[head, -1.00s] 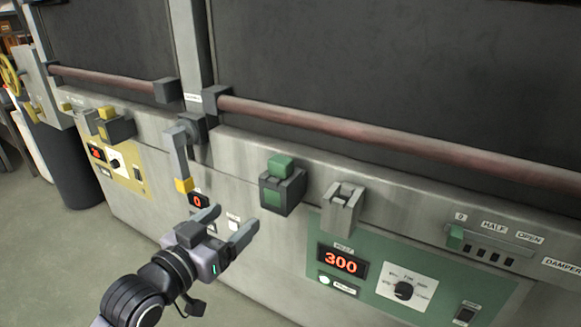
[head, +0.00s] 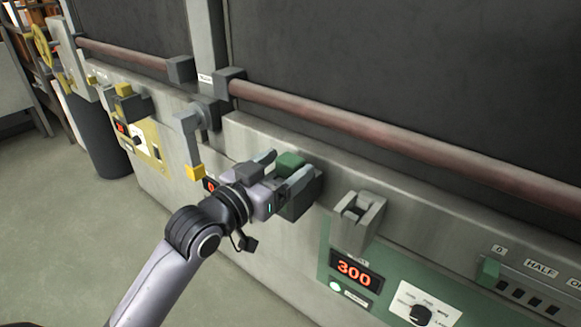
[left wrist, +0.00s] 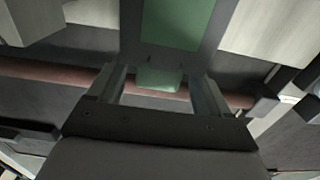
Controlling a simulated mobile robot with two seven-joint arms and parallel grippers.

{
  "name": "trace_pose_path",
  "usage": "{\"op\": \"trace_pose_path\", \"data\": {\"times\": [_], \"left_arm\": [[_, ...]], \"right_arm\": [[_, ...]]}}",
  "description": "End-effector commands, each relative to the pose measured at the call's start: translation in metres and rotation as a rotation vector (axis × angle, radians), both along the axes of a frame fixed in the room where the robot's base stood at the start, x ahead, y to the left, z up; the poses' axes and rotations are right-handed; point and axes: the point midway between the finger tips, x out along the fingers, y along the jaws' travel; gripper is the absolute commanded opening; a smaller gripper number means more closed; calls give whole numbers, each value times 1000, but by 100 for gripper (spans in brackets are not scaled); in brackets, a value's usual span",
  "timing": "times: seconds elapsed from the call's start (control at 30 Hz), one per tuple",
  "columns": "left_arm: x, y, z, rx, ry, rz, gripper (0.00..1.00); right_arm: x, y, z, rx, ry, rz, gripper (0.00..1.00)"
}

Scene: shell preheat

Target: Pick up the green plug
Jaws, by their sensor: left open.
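The green plug (head: 289,163) sits in a dark grey socket block (head: 303,203) on the front of the machine. It also shows in the left wrist view (left wrist: 160,78), between the fingers. My left gripper (head: 282,178) is open, with one finger on each side of the plug. I cannot tell whether the fingers touch it. The gripper hides part of the block's front in the head view. The left gripper also shows in the left wrist view (left wrist: 160,97). My right gripper is not in view.
An empty grey holder (head: 357,220) is to the right, above a green panel (head: 385,290) with a red 300 display. A lever with a yellow end (head: 195,172) hangs to the left. A reddish rail (head: 400,145) runs above. A yellow plug (head: 123,90) is at far left.

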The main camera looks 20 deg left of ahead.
Motion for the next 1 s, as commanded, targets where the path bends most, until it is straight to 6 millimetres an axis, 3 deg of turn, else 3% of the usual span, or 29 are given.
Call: {"op": "trace_pose_path", "data": {"times": [0.23, 0.57, 0.73, 0.77, 1.0], "left_arm": [[28, -12, 0, -1, -1, 0, 79], [33, -14, -1, 0, -1, -1, 79], [33, -14, -1, 0, -1, -1, 27], [33, -14, -1, 0, -1, -1, 21], [32, -14, 0, -1, -2, -1, 21]], "right_arm": [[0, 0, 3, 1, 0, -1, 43], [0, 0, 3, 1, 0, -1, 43], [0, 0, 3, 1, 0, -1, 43], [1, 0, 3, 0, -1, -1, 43], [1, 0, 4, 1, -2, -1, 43]]}}
